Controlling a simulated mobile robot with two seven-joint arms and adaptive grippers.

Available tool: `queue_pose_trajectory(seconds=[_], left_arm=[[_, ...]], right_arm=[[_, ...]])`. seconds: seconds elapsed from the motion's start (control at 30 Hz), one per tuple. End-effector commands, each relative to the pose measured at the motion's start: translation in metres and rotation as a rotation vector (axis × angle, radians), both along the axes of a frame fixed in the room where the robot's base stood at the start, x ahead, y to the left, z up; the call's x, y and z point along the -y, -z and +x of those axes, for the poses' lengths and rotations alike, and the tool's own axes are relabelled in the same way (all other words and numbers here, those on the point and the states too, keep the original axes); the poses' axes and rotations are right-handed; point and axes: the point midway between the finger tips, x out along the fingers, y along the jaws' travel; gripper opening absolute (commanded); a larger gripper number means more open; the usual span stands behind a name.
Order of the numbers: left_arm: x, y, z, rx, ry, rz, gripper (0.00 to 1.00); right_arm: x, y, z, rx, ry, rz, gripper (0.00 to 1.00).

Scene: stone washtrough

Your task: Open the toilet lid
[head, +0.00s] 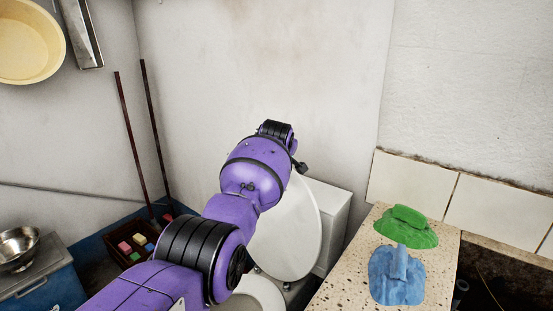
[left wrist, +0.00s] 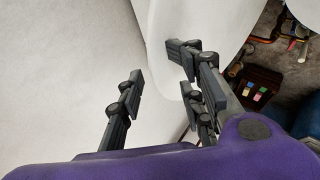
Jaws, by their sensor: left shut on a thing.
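The toilet lid (head: 288,230) is raised, standing steeply tilted in front of the white tank (head: 334,215). The pale toilet bowl and seat (head: 258,291) show below it, partly hidden by my left arm. My left gripper (head: 298,167) is at the lid's upper edge, mostly hidden behind my purple wrist. In the left wrist view my left gripper (left wrist: 158,75) has its dark fingers at the white lid (left wrist: 205,25), shut on it; the exact contact is hard to see. My right gripper is not in view.
A dark crate (head: 112,262) with colored blocks, two leaning poles (head: 128,140) and a metal bowl (head: 18,247) are on the left. The wall stands behind.

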Motion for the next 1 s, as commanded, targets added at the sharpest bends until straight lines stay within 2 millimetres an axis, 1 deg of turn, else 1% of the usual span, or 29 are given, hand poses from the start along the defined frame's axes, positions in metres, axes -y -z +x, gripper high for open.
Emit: queue_pose_trajectory(seconds=[0.03, 0.07, 0.2, 0.7, 0.83, 1.0], left_arm=[[0.009, -0.01, -0.002, 0.016, 0.008, -0.017, 0.18], [0.008, -0.012, -0.004, 0.017, 0.008, -0.016, 0.18], [0.004, -0.017, -0.016, 0.011, 0.005, -0.015, 0.18], [-0.013, -0.06, -0.071, -0.003, -0.003, -0.001, 0.18], [-0.015, -0.067, -0.079, -0.006, -0.003, 0.001, 0.18], [-0.016, -0.069, -0.082, -0.007, -0.004, 0.001, 0.18]], right_arm=[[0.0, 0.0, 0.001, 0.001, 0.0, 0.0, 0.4], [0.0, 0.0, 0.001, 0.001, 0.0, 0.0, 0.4], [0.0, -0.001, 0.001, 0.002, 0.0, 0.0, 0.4], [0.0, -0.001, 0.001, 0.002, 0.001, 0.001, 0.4], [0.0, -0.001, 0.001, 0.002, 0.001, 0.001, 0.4], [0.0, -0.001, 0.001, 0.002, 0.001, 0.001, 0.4]])
